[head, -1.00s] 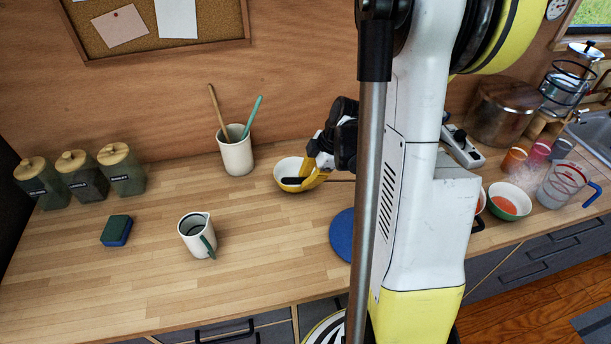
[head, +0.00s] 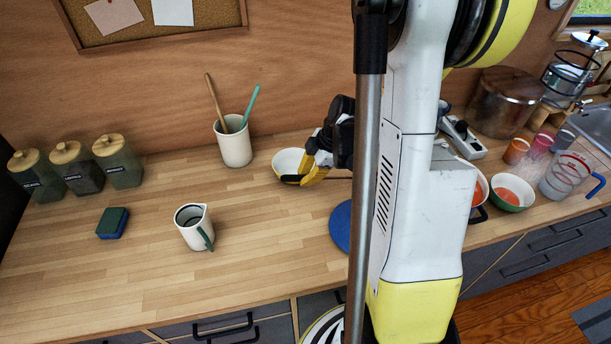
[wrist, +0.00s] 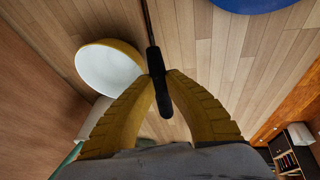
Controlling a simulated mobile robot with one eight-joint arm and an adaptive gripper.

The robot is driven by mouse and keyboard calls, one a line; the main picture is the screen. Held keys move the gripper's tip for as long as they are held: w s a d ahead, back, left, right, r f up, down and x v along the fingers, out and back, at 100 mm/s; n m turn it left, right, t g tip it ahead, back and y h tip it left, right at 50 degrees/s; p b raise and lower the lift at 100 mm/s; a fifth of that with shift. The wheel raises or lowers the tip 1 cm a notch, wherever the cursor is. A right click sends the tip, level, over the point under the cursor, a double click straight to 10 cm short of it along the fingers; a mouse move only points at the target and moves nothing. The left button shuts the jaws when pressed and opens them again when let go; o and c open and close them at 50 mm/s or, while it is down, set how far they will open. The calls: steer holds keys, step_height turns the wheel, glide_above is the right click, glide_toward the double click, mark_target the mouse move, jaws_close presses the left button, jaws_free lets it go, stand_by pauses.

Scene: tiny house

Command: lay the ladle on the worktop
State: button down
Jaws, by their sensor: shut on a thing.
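My gripper (wrist: 160,82) is shut on the black handle of the ladle (wrist: 162,98). The ladle's thin dark shaft runs up out of the wrist view, so its scoop is hidden there. In the head view my gripper (head: 305,172) is over the back middle of the worktop (head: 270,230), by a yellow-and-white bowl (head: 287,161). The black handle end (head: 290,179) shows at its fingertips, and the shaft passes right behind my arm. The ladle seems close above the worktop; I cannot tell whether it touches.
A utensil crock (head: 234,150) stands left of the bowl, with a jug (head: 194,230), sponge (head: 112,223) and several canisters (head: 120,165) further left. A blue round mat (head: 341,228) lies in front, partly hidden by my arm. The worktop between jug and mat is clear.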

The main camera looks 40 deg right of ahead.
steer(key=shift+f, duration=0.2)
steer(key=c, duration=1.5)
jaws_free()
steer(key=shift+o, duration=0.2)
